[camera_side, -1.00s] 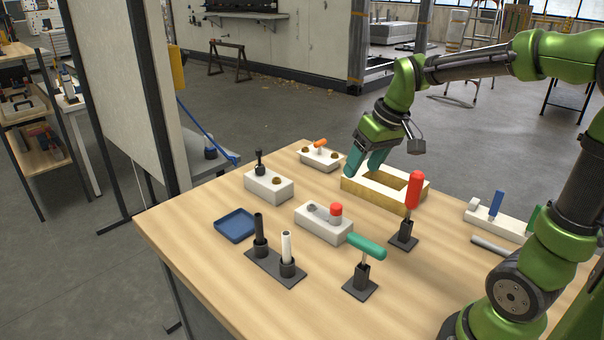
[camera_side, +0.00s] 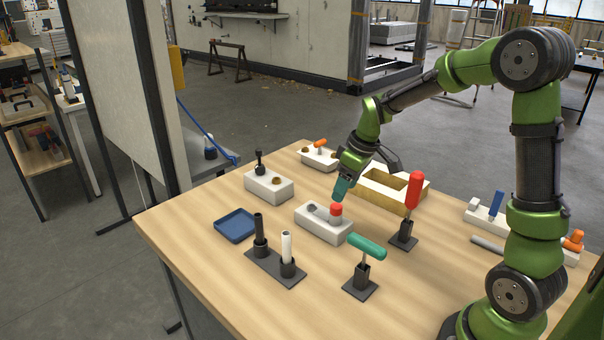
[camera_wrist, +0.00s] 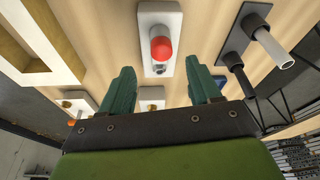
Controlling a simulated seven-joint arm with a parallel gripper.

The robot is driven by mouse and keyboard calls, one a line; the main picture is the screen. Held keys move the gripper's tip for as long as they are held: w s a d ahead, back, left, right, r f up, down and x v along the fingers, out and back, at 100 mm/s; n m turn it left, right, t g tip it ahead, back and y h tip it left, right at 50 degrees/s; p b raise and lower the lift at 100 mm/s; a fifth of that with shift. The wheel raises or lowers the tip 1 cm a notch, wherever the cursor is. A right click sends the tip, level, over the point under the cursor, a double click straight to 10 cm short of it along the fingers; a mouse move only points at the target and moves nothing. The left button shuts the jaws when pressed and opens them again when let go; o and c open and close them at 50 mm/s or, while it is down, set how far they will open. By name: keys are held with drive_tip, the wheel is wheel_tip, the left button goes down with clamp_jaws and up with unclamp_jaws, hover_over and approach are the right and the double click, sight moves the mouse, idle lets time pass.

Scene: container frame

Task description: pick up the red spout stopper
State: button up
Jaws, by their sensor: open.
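The red spout stopper (camera_side: 336,210) stands upright in one end of a white block (camera_side: 322,228) near the middle of the table. A grey fitting (camera_side: 313,207) sits in the block's other end. My gripper (camera_side: 342,189) is just above the stopper in the side view, tilted downward. In the wrist view the red stopper (camera_wrist: 161,48) lies ahead of the two green fingers, in line with the gap between them. My gripper (camera_wrist: 163,88) is open, with nothing between the fingers.
A wooden frame box (camera_side: 365,190) is behind my gripper. A red-handled tool (camera_side: 413,192) and a green T-handle (camera_side: 366,246) stand upright to the right and front. A stand with black and white tubes (camera_side: 275,265) and a blue tray (camera_side: 236,225) are at left.

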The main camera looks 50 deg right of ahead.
sight(337, 205)
drive_tip(key=shift+x, duration=3)
drive_tip(key=shift+a, duration=0.1)
clamp_jaws()
